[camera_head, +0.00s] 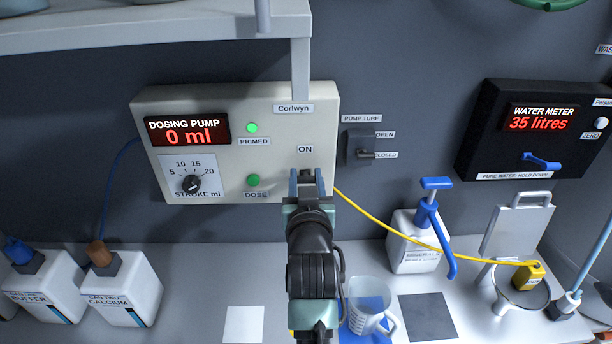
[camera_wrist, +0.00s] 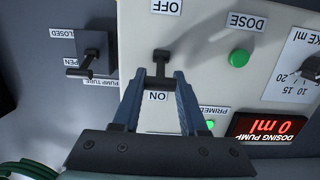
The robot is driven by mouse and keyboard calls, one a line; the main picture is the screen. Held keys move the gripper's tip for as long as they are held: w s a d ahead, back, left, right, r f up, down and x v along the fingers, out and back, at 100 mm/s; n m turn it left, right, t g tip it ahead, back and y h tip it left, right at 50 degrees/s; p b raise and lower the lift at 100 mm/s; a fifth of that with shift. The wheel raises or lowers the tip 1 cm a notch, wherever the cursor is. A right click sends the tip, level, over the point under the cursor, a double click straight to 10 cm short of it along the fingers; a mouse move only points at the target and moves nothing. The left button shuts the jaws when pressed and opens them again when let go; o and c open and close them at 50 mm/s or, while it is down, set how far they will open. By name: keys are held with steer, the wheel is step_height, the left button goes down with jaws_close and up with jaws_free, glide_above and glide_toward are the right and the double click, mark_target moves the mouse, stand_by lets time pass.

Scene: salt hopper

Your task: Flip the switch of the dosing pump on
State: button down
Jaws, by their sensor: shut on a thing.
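The dosing pump (camera_head: 237,160) is a pale box on the back wall. Its red display reads 0 ml and the PRIMED lamp (camera_head: 252,128) is lit green. My gripper (camera_head: 307,178) is at the lower right of its face, below the ON label (camera_head: 305,149), and hides the switch there. In the wrist view, where the labels appear upside down, my gripper (camera_wrist: 160,76) has its fingertips around the small dark switch (camera_wrist: 160,57) between OFF and ON. It is shut on the switch lever.
A pump tube valve (camera_head: 359,148) is close to the pump's right side. A yellow tube (camera_head: 385,222) runs right from the pump. A measuring jug (camera_head: 367,305) stands below on the counter. The DOSE button (camera_head: 253,180) is left of my gripper. A shelf (camera_head: 150,28) overhangs above.

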steer(key=shift+c, duration=2.2)
jaws_free()
steer(key=shift+s, duration=0.6)
steer(key=s+r+b, duration=0.1)
steer(key=s+b, duration=0.2)
steer(key=s, duration=0.8)
steer(key=shift+s+r+b, duration=0.3)
steer(key=shift+s, duration=0.05)
steer(key=shift+s, duration=0.1)
